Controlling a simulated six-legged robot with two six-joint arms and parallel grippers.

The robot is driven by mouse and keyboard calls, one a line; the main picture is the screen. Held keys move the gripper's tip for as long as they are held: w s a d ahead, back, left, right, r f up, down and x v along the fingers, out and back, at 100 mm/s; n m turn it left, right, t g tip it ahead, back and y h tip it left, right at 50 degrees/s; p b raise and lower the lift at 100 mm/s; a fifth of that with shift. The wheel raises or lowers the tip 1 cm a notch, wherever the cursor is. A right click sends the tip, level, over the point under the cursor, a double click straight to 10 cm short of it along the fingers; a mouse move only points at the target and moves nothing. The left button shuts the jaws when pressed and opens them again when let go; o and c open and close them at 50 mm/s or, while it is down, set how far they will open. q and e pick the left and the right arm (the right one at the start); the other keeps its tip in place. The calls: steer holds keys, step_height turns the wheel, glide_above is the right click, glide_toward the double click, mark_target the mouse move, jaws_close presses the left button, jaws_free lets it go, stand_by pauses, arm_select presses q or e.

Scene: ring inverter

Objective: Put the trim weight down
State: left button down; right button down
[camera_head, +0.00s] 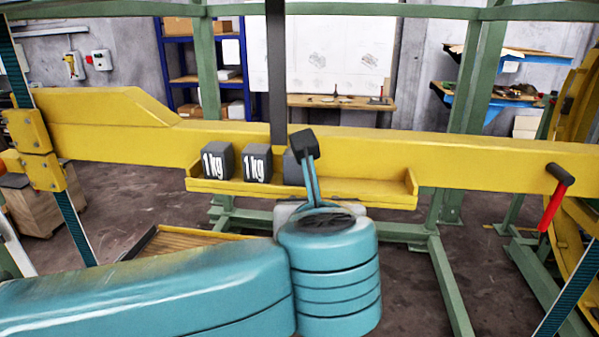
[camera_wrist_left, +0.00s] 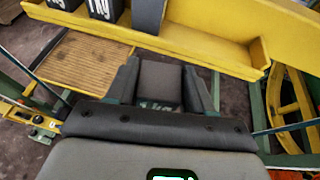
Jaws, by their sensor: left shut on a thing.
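In the left wrist view my left gripper (camera_wrist_left: 160,88) is shut on a dark trim weight (camera_wrist_left: 158,78), with faint lettering on its near side. The held weight shows below the tray edge in that picture, apart from the tray. In the head view my teal wrist hides the gripper's jaws and the held weight. The yellow tray (camera_head: 385,200) on the beam carries two dark weights marked 1 kg, the left one (camera_head: 218,161) and the middle one (camera_head: 257,163). A plain grey block (camera_head: 292,170) stands right of them, partly covered. My right gripper is not in view.
The tray's right part is bare. A dark vertical post (camera_head: 276,70) comes down behind the weights. Green frame legs (camera_head: 450,280) stand at right, and a slatted wooden platform (camera_head: 190,243) lies below.

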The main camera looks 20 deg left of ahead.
arm_select(q)
steer(key=s+d+r+m+h+p, duration=0.1)
steer(key=s+d+r+m+h, duration=0.1)
steer(key=s+d+r, duration=0.3)
steer(key=p, duration=0.5)
glide_toward(343, 152)
steer(key=w, duration=0.3)
steer(key=shift+w+a+r+t+p, duration=0.35)
steer(key=shift+w+a+t, duration=0.1)
steer(key=shift+w, duration=0.2)
steer(key=f, duration=0.1)
steer(key=w+f, duration=0.1)
steer(key=f, duration=0.1)
steer(key=shift+w+a, duration=0.1)
steer(key=shift+a, duration=0.05)
steer(key=shift+f, duration=0.25)
